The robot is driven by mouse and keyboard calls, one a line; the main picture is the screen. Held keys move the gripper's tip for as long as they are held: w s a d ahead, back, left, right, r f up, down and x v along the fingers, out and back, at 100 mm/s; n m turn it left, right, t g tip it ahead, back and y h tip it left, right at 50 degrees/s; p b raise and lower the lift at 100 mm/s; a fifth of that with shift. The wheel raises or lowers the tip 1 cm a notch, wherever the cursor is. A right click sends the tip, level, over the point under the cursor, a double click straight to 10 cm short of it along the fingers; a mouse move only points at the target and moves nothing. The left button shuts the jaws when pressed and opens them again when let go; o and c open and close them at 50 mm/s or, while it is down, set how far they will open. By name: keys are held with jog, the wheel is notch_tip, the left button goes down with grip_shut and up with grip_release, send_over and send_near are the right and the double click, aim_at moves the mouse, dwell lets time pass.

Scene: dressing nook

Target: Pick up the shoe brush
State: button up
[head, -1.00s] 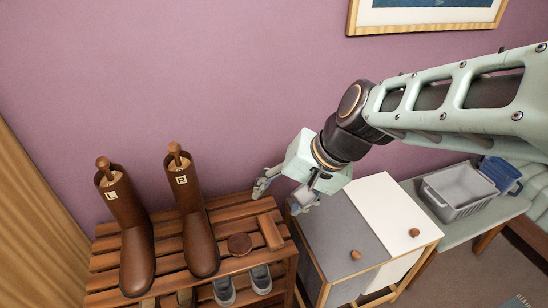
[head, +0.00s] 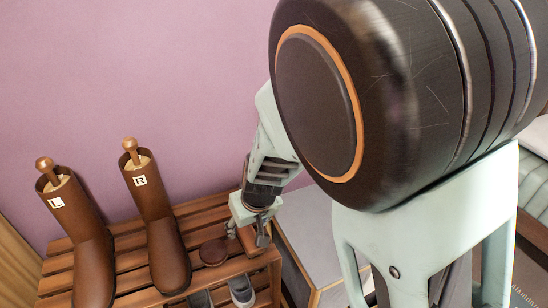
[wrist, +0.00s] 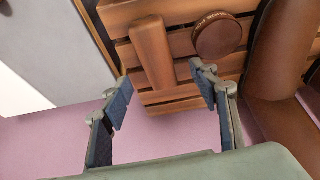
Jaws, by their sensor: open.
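The shoe brush is a plain brown wooden block (wrist: 153,52) lying on the slatted shoe rack, near the rack's edge beside the cabinet. In the head view it shows only in part (head: 248,243) behind my fingers. My gripper (wrist: 160,88) is open and empty, its two fingers spread to either side of the brush's near end in the wrist view. In the head view my gripper (head: 248,232) points down at the brush. I cannot tell the remaining height between them.
A round brown polish tin (wrist: 217,37) lies close beside the brush. Tall brown boots marked L (head: 88,245) and R (head: 160,225) stand on the rack (head: 130,258). Grey shoes (head: 241,290) sit below. A grey and white cabinet (wrist: 50,45) adjoins the rack.

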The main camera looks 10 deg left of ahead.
aim_at(247, 233)
jog(key=x, duration=0.2)
jog(key=b+x, duration=0.1)
jog(key=x, duration=0.1)
jog(key=b+x, duration=0.1)
jog(key=x, duration=0.1)
jog(key=shift+d+f, duration=0.2)
jog(key=shift+f, duration=0.05)
jog(key=shift+w+a+f+b, duration=0.2)
jog(key=shift+w+f+b, duration=0.05)
jog(key=shift+f+b, duration=0.15)
jog(key=shift+f, duration=0.25)
jog(key=c, duration=1.3)
